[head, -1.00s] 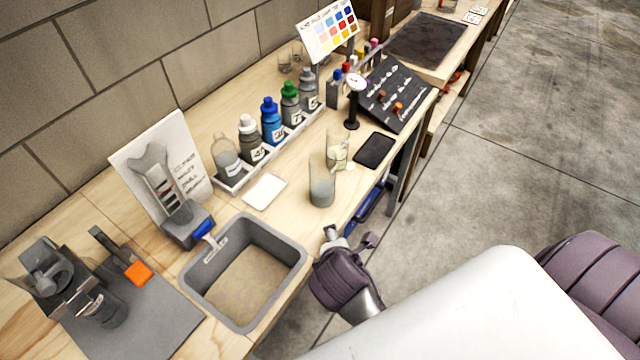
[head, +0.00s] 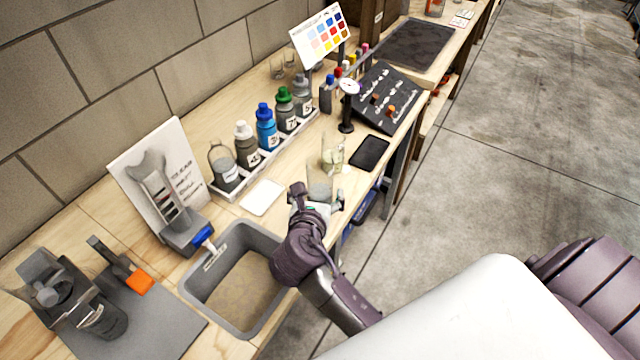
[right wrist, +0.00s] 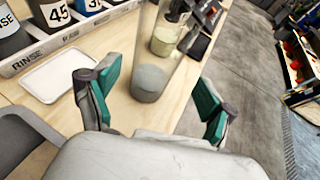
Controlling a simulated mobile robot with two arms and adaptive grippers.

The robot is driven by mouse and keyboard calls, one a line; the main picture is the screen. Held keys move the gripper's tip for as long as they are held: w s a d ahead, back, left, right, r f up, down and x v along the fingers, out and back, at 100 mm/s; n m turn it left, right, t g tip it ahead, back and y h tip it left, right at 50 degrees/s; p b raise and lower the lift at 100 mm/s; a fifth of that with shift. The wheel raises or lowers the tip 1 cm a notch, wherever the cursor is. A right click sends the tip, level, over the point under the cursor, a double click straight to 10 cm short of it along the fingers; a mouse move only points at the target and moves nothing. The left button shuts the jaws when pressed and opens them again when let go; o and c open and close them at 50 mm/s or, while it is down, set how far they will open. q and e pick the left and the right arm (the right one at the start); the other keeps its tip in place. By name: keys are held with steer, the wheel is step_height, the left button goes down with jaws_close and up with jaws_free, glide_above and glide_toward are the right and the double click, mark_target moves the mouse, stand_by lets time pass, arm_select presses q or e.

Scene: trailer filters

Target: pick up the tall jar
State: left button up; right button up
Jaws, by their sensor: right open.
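The tall jar is a clear glass cylinder (head: 320,183) with a grey layer at its bottom, standing upright near the front edge of the workbench. My right gripper (head: 317,199) is just in front of it and hides its lower part in the head view. In the right wrist view the jar (right wrist: 151,80) stands between and beyond the open green-padded fingers of my right gripper (right wrist: 157,103). I see no contact. A second clear jar (head: 332,155) with pale contents stands just behind it; it also shows in the right wrist view (right wrist: 166,38). My left gripper is not in view.
A grey basin (head: 203,300) lies left of my right arm.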

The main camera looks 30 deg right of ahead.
mark_target(320, 187)
steer(key=x, duration=0.3)
steer(key=shift+w, duration=0.1)
steer(key=x, duration=0.5)
steer(key=shift+w+r, duration=0.15)
steer(key=shift+w, duration=0.15)
steer(key=c, duration=1.2)
steer(key=shift+r, duration=0.1)
steer(key=shift+c, duration=0.8)
steer(key=shift+r, duration=0.1)
